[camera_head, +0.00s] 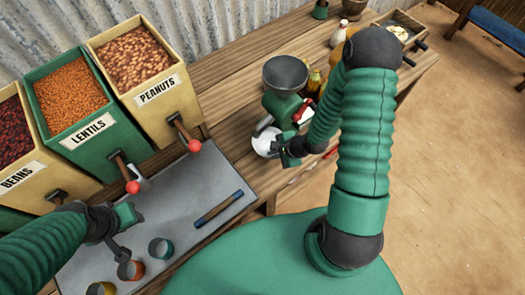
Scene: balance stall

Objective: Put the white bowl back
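The white bowl (264,143) is at the foot of the green machine with a grey hopper (284,105), on the wooden counter. My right gripper (283,152) is at the bowl's right side and overlaps its rim in this view. I cannot tell whether its fingers are closed on the rim. My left gripper (124,230) is over the grey mat (190,215), near the small cups and apart from the bowl. Its finger opening is unclear, and I see nothing certain in it.
Bins of beans (18,160), lentils (88,130) and peanuts (150,85) stand at the left, with red-knobbed levers. A blue-ended bar (218,209) and several cups (161,248) are on the mat. Bottles (315,82) and a wooden tray (402,27) are farther back.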

